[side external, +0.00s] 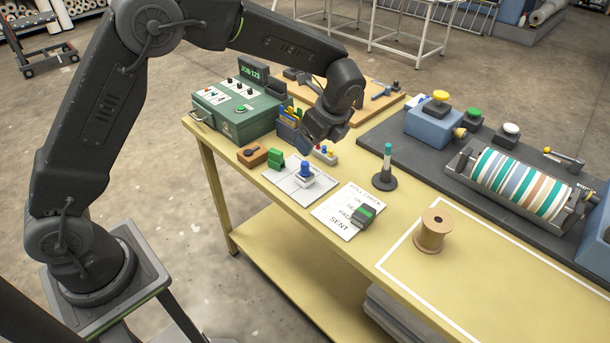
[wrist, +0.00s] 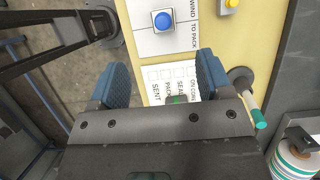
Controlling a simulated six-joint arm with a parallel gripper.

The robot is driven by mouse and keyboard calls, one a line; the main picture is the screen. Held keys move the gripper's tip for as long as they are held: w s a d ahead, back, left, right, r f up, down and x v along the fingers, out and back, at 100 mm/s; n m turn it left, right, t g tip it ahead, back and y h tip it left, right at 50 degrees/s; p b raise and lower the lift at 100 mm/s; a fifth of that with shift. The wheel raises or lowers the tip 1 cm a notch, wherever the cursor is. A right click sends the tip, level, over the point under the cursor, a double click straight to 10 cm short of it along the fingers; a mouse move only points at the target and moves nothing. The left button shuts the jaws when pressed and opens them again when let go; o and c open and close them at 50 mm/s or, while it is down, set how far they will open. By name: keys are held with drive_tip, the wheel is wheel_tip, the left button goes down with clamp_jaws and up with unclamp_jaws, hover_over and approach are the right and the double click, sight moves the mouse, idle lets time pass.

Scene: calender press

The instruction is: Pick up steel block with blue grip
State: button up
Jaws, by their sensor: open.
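The steel block with blue grip (side external: 304,173) stands upright on a white marked card (side external: 285,183) on the yellow table. In the wrist view the block (wrist: 163,21) shows near the top edge, blue knob up, beyond the fingertips. My gripper (side external: 318,132) hangs above the table, behind and a little right of the block in the side view. In the wrist view my gripper (wrist: 165,68) has its two blue fingers wide apart with nothing between them. They do not touch the block.
A green-topped dark block (side external: 363,216) lies on a checklist sheet (side external: 336,213). A brown spool (side external: 434,232) stands right. A green box (side external: 235,112) stands behind.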

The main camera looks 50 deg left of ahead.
sight(303, 171)
drive_tip(key=x, duration=0.8)
drive_tip(key=shift+a+f, duration=0.1)
drive_tip(key=shift+f, duration=0.2)
drive_tip(key=shift+x, duration=2.65)
drive_tip(key=shift+w+f, duration=0.1)
drive_tip(key=shift+w, duration=0.05)
drive_tip(key=shift+c, duration=0.2)
drive_tip(key=c, duration=1)
